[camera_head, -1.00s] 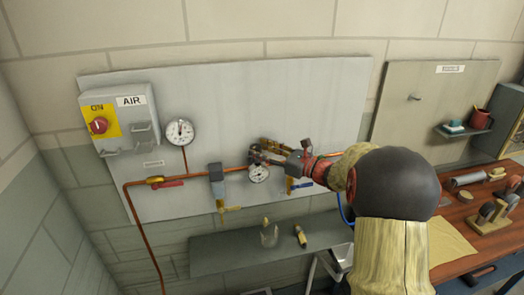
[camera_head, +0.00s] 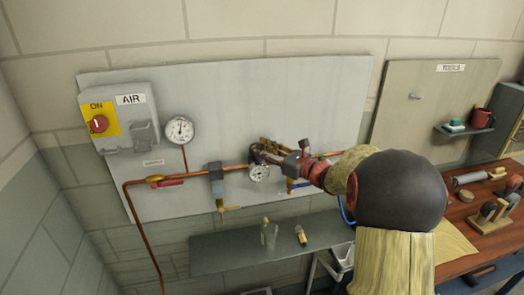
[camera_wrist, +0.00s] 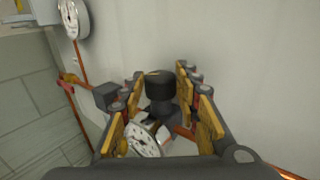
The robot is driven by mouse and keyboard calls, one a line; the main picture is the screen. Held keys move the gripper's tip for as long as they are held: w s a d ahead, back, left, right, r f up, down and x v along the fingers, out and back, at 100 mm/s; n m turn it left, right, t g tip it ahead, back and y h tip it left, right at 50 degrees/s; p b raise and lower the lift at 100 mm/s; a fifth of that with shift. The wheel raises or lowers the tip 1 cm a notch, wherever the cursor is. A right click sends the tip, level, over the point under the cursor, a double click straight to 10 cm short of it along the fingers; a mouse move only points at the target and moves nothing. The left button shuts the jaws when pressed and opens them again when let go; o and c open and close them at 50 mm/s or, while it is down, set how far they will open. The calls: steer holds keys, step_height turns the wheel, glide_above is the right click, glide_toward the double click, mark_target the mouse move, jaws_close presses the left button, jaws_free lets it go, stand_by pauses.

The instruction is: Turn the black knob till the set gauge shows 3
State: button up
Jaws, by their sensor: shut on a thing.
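The black knob (camera_wrist: 160,86) stands out from the wall board in the wrist view, with a small light mark on its top. My gripper (camera_wrist: 166,92) has its yellow-padded fingers on either side of the knob and is shut on it. In the head view my gripper (camera_head: 270,150) reaches in from the right and hides most of the knob. A small round white gauge (camera_head: 259,173), apparently the set gauge, sits just below the knob. It also shows in the wrist view (camera_wrist: 145,140), partly covered by a finger; its reading is too small to tell.
A larger gauge (camera_head: 180,130) is on the board to the left, above a copper pipe (camera_head: 129,215). A red-handled valve (camera_head: 168,183) and an AIR box (camera_head: 120,118) with a red switch are further left. A grey shelf (camera_head: 215,255) holds a glass jar below.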

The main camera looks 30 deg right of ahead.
steer(key=m+h+b, duration=0.2)
steer(key=h, duration=0.1)
steer(key=shift+s+a+f+t, duration=0.1)
steer(key=shift+a+f+t, duration=0.05)
steer(key=shift+a+t, duration=0.25)
steer(key=m+h+b, duration=0.1)
steer(key=b, duration=0.2)
steer(key=m+h+b, duration=0.1)
steer(key=h+b, duration=0.1)
steer(key=m+h+b, duration=0.1)
steer(key=h+b, duration=0.1)
steer(key=b, duration=0.1)
steer(key=shift+a+f+b, duration=0.1)
steer(key=shift+a+b, duration=0.15)
steer(key=shift+b, duration=0.1)
steer(key=m+h+b, duration=0.1)
steer(key=b, duration=0.1)
steer(key=shift+b, duration=0.4)
steer(key=shift+r+h+b, duration=0.25)
steer(key=shift+h+b, duration=0.15)
steer(key=shift+b, duration=0.35)
steer(key=o, duration=1.2)
steer(key=shift+c, duration=0.2)
